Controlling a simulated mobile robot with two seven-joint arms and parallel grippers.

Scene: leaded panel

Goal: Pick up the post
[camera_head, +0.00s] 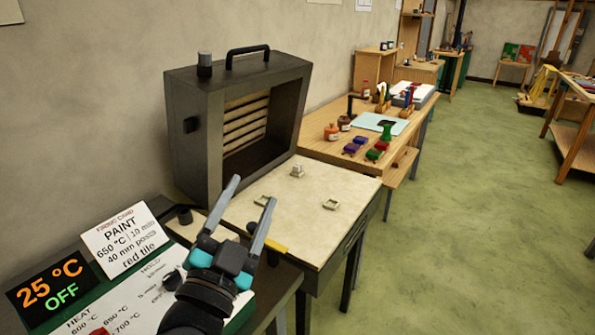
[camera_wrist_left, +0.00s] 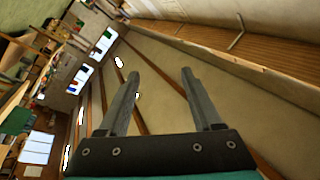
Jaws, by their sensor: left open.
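Small pale pieces lie on the cream-topped bench (camera_head: 311,225) in front of the open kiln. One, a small upright block (camera_head: 298,170), stands near the kiln mouth and looks most like a post. Two flatter pieces lie nearer, one at the right (camera_head: 330,204) and one partly behind my finger (camera_head: 262,200). I cannot tell for certain which is the post. My left gripper (camera_head: 252,190) is open and empty at the bench's left edge, left of and nearer than the block. Its open fingers also show in the left wrist view (camera_wrist_left: 160,75). My right gripper is not in view.
The dark kiln (camera_head: 187,150) stands behind the bench, its shelved chamber open. A control panel (camera_head: 145,285) with a sign reading PAINT and a display reading 25 °C OFF is at lower left. A wooden table (camera_head: 322,150) with jars and coloured blocks stands beyond. The floor at right is clear.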

